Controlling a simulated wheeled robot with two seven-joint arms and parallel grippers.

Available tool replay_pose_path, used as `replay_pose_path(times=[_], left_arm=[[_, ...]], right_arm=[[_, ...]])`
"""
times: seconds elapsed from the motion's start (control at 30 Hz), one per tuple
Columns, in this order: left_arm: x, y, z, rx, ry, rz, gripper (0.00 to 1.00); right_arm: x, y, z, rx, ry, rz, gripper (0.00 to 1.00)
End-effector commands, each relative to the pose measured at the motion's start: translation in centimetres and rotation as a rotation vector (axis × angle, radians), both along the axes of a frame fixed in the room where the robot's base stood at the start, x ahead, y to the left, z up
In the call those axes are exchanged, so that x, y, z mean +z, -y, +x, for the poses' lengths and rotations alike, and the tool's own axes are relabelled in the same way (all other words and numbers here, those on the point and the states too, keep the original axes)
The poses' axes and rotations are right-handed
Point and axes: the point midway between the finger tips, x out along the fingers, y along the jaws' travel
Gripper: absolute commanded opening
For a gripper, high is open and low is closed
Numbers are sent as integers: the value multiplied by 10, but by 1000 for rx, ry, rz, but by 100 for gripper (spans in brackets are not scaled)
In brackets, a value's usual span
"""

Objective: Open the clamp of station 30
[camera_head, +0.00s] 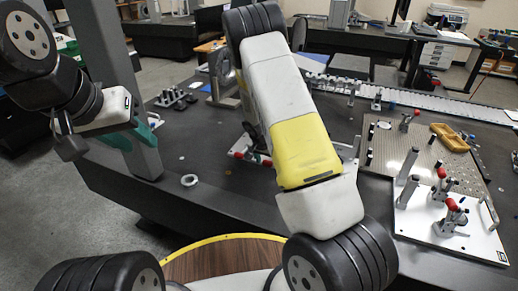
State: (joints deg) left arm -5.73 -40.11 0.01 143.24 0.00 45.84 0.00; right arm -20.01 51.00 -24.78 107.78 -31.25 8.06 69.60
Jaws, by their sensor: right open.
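A white fixture plate (432,232) lies at the right of the dark table, with two red-handled toggle clamps, one farther back (441,183) and one nearer (452,218). Another fixture with red-tipped handles (240,155) is mostly hidden behind my right arm. No station number is legible, so I cannot tell which clamp belongs to station 30. My left gripper (70,146) hangs at the left, beside the grey upright and away from the clamps; its jaw opening cannot be made out. My right arm crosses the middle, and its gripper is hidden.
A perforated plate (398,142) with pins and a yellow-orange handled part (450,137) lies behind the white plate. A metal ring (190,180) sits on the table at left. A grey upright (108,55) stands near my left arm. Clear table (200,150) lies around the ring.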

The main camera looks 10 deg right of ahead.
Motion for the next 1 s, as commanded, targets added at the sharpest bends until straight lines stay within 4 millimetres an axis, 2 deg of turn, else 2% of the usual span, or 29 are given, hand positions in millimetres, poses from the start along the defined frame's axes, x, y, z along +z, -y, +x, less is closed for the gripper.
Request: replay_pose_path(times=[0.23,0.53,1.0], left_arm=[[0,0,0,0,0,0,36],[0,0,0,0,0,0,36],[0,0,0,0,0,0,36]], right_arm=[[-1,0,0,0,1,1,60],[-1,0,0,0,1,1,1],[2,1,1,-1,-18,14,0]])
